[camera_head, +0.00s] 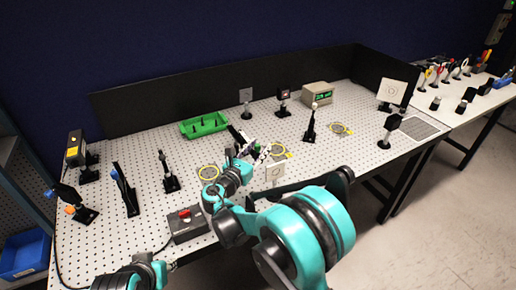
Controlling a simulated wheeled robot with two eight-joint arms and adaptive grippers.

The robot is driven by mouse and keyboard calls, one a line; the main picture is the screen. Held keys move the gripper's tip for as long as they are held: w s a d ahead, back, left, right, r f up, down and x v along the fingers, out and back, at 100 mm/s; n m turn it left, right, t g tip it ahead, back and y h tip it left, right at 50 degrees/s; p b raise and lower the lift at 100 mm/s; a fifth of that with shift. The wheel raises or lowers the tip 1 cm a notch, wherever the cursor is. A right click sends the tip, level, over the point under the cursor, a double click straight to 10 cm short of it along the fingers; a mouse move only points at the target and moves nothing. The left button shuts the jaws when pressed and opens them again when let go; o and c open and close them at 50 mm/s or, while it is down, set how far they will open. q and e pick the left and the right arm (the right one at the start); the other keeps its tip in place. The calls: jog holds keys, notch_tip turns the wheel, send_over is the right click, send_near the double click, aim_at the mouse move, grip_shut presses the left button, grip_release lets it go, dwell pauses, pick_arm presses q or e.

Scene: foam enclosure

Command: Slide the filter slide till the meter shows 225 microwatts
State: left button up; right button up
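The meter (318,94) is a beige box with a lit green display at the back right of the perforated table; its digits are too small to read. A dark, narrow part that looks like the filter slide (238,134) stands near the table's middle, just beyond my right gripper (247,152). The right gripper is at or very close to it; contact cannot be told. My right arm hides part of that area, and the finger gap is too small to judge. My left gripper (150,272) is low at the front left, away from the slide, its fingers not clear.
A green tray (204,125) lies behind the slide. Several posts with optics stand around, including a tall black one (311,125) at right. Yellow rings (208,173) lie on the table.

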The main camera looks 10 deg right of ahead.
jog(key=v, duration=1.2)
